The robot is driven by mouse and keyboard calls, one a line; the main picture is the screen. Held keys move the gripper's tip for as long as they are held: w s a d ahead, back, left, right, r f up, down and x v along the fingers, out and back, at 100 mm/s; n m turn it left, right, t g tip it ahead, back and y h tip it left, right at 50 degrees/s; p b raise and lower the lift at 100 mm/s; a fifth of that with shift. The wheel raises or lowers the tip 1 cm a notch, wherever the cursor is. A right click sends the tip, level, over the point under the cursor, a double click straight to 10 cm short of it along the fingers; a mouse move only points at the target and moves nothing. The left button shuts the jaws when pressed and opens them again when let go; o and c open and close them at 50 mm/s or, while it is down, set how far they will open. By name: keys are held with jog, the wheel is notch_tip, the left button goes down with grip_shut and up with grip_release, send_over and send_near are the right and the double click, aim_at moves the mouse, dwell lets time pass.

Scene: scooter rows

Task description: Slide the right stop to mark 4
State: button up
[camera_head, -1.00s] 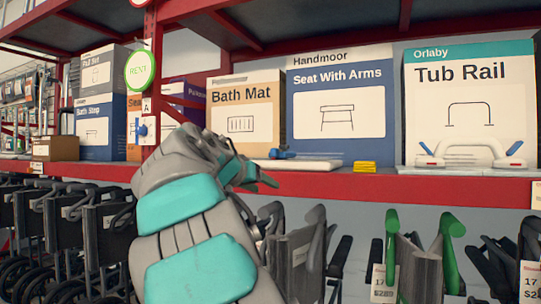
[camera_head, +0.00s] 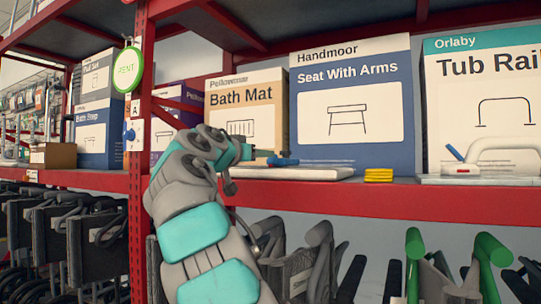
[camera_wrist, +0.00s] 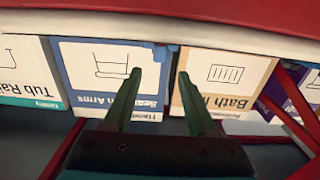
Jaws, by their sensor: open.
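A flat white board (camera_head: 290,173) lies on the red shelf in the head view, with a blue piece (camera_head: 282,161) on top of it. I cannot tell whether this blue piece is the right stop, and no mark numbers are readable. My gripper (camera_head: 258,155) is at the board's left part, its dark fingers pointing right towards the blue piece. In the wrist view, which is upside down, the fingers (camera_wrist: 160,85) are apart with nothing clearly between them. A white slab edge (camera_wrist: 240,37) crosses the top there.
Boxes stand behind the board: Bath Mat (camera_head: 270,88), Seat With Arms (camera_head: 350,130) and Tub Rail (camera_head: 470,110). A yellow block (camera_head: 378,175) sits right of the board. A white handled item (camera_head: 490,165) stands further right. A red post (camera_head: 142,200) is at left; folded chairs hang below.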

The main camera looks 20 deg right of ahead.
aim_at(282, 160)
jog(key=p+x, duration=0.1)
jog(key=x, duration=0.5)
jog(key=shift+p, duration=0.3)
grip_shut()
dwell(1.1)
